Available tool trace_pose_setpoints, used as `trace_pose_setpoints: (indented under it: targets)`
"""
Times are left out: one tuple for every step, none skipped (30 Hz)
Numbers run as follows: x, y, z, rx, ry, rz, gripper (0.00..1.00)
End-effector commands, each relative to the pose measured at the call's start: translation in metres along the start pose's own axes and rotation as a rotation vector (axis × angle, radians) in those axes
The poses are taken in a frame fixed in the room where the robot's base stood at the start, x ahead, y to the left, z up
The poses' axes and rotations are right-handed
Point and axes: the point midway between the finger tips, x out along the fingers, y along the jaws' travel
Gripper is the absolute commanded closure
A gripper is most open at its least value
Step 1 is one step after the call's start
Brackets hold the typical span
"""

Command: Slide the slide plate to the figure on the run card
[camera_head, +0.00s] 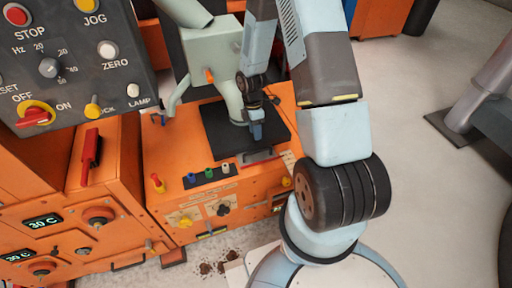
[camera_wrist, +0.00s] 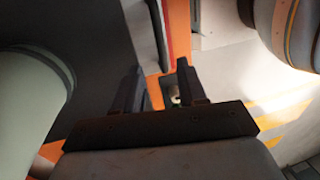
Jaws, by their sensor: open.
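A dark flat plate (camera_head: 217,136), which looks like the slide plate, lies on top of the orange cabinet under a grey-green spout (camera_head: 228,85). A grey bar-like part (camera_head: 258,157) sits at its front edge. My gripper (camera_head: 256,132) points down over the plate's right part, just behind that bar; I cannot tell whether it touches anything. In the wrist view my gripper (camera_wrist: 160,82) has its two dark fingers apart, with an orange strip and a small pale fitting between them. No readable run card shows.
A control panel (camera_head: 75,60) with buttons and knobs stands at the left, above orange cabinets (camera_head: 70,205) with 30 C displays. Colored knobs (camera_head: 208,174) line the orange cabinet's front. The spout is close on the gripper's left. Open grey floor (camera_head: 440,190) lies to the right.

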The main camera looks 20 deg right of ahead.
Motion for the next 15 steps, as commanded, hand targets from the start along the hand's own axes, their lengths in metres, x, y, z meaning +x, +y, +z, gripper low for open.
trace_pose_setpoints:
  targets:
    - [0.009, -0.001, -0.001, -0.001, 0.0, -0.003, 0.59]
    - [0.014, -0.001, -0.001, -0.001, 0.0, -0.003, 0.59]
    - [0.02, -0.001, 0.0, 0.0, 0.0, -0.003, 0.59]
    - [0.025, -0.001, 0.0, 0.0, 0.0, -0.003, 0.59]
    - [0.03, -0.001, 0.0, 0.0, 0.0, -0.003, 0.59]
    - [0.036, -0.001, 0.0, -0.001, 0.0, -0.003, 0.59]
    - [0.04, -0.001, -0.001, -0.001, 0.0, -0.003, 0.59]
    - [0.045, -0.001, 0.0, -0.001, 0.0, -0.003, 0.59]
    - [0.05, -0.001, 0.0, -0.001, 0.0, -0.003, 0.59]
    - [0.055, -0.001, 0.0, 0.0, 0.0, -0.002, 0.59]
    - [0.059, -0.001, 0.0, 0.0, 0.0, -0.003, 0.59]
    - [0.063, -0.001, 0.0, 0.0, -0.001, -0.002, 0.59]
    - [0.066, -0.001, 0.0, 0.001, 0.0, -0.002, 0.59]
    - [0.07, 0.0, 0.0, 0.001, 0.0, -0.002, 0.59]
    - [0.073, 0.0, 0.0, 0.001, 0.0, -0.001, 0.59]
